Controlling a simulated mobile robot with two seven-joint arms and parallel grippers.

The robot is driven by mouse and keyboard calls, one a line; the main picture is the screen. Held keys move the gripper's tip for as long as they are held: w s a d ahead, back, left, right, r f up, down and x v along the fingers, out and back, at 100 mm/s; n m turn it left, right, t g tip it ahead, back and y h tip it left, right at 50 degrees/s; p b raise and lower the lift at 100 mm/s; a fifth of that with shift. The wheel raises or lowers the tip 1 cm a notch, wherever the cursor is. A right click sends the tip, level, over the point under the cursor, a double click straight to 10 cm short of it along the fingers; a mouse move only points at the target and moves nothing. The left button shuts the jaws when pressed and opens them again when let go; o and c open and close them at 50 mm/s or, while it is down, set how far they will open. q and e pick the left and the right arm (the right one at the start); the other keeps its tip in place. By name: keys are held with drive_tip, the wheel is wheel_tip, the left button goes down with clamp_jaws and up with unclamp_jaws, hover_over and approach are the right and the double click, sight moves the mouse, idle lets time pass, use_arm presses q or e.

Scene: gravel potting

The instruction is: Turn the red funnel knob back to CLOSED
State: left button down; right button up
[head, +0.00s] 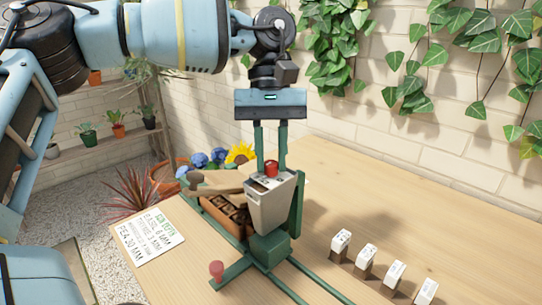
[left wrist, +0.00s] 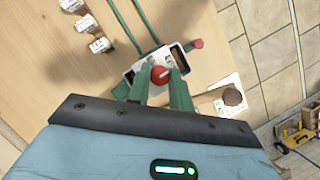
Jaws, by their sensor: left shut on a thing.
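The red funnel knob (head: 271,167) sits on top of the grey funnel hopper (head: 270,203), which stands on a green rail stand. My left gripper (head: 270,165) comes down from above, with its two green fingers on either side of the knob and shut on it. In the left wrist view the red knob (left wrist: 160,75) shows between the fingertips (left wrist: 161,78), with a pale mark on its face. White labels with small dark print lie on the funnel top beside the knob; I cannot read them. My right gripper is not in view.
A wooden tray (head: 224,217) with dark cells stands behind the hopper. A printed card (head: 148,234) lies at the table's left. A second red knob (head: 216,268) is at the rail's left. Several labelled blocks (head: 366,256) stand at right. The tabletop beyond the rails is clear.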

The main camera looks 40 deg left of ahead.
use_arm(q)
drive_tip(key=shift+m, duration=0.4)
drive_tip(key=c, duration=1.3)
unclamp_jaws()
drive_tip(key=shift+o, duration=0.2)
drive_tip(key=v, duration=0.7)
drive_tip(key=shift+r+p, duration=0.3)
drive_tip(key=shift+r, duration=0.1)
drive_tip(key=shift+w, duration=0.1)
